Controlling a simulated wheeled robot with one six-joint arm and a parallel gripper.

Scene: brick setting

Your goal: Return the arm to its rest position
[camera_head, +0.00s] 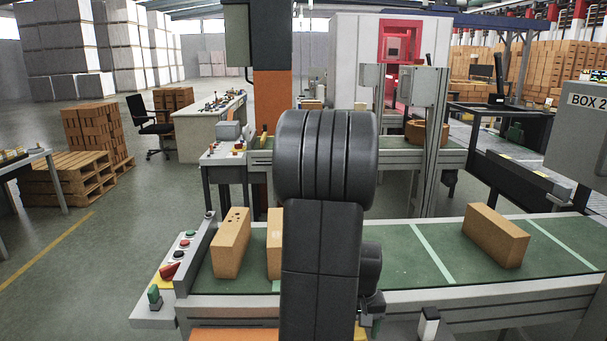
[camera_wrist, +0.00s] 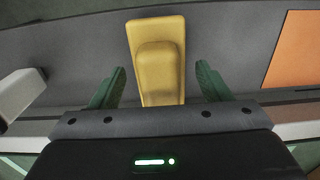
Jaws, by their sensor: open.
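My arm (camera_head: 322,235) stands upright and folded in the middle of the head view, in front of the conveyor. My gripper (camera_wrist: 159,80) shows in the wrist view with its two green fingers spread wide apart. Nothing is held between them. A yellow block-shaped part (camera_wrist: 157,30) lies beyond and between the fingers, against a grey surface; I cannot tell what it belongs to. In the head view my gripper is mostly hidden behind my arm.
A green conveyor (camera_head: 400,262) runs across in front. On it are a brick with holes (camera_head: 230,245), a brick partly hidden by my arm (camera_head: 273,245) and a brick at the right (camera_head: 495,236). A button panel (camera_head: 172,268) is at its left end. The floor at left is open.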

